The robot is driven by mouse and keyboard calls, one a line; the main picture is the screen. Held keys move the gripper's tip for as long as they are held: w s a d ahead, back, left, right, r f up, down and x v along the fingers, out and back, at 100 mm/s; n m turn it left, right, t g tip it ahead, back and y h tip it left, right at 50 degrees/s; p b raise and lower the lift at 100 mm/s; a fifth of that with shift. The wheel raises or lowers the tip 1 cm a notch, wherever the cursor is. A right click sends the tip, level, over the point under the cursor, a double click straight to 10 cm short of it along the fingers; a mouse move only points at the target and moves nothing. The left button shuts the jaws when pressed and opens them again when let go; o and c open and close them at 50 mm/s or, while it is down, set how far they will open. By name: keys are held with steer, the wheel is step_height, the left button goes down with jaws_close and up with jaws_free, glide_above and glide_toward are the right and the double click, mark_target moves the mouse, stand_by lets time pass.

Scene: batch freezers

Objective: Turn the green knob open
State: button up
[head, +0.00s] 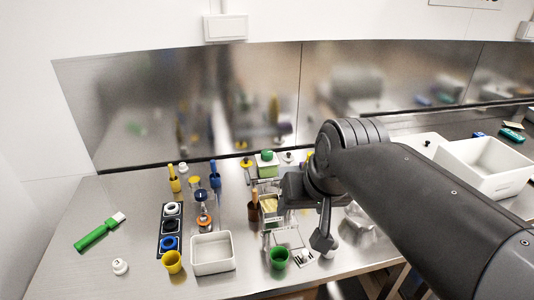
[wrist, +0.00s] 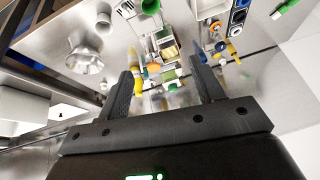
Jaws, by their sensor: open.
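The green knob (head: 267,156) sits on top of a pale block at the back of the cluttered bench, just left of my arm. In the wrist view a green part (wrist: 170,76), likely this knob, shows in the gap between my fingers, beyond them. My gripper (wrist: 164,68) is open, with two dark fingers apart and nothing held between them. I see no contact between the fingers and the knob. In the head view my arm hides much of the gripper and the bench behind it.
A green cup (head: 278,258), a white tray (head: 212,253) and a yellow cup (head: 172,262) stand near the front. A dark holder with ringed openings (head: 158,243) and a green-handled brush (head: 97,236) lie left. White bins (head: 490,168) stand right. The front-left bench is mostly clear.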

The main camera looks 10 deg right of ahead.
steer(key=w+d+f+m+g+h, duration=0.15)
steer(key=w+f, duration=0.25)
steer(key=w, duration=0.5)
steer(key=w+d+f+m+h, duration=0.1)
steer(key=w+d+f+m, duration=0.2)
steer(key=w+f, duration=0.35)
steer(key=w+d+f+m+h, duration=0.2)
steer(key=w+f+m, duration=0.1)
steer(key=w, duration=0.7)
steer(key=w+a+r+t+h, duration=0.6)
steer(key=w+a+r, duration=0.5)
steer(key=r, duration=0.3)
glide_toward(266, 153)
steer(key=x, duration=1)
steer(key=shift+w+d+f, duration=0.1)
steer(key=shift+w+d, duration=0.1)
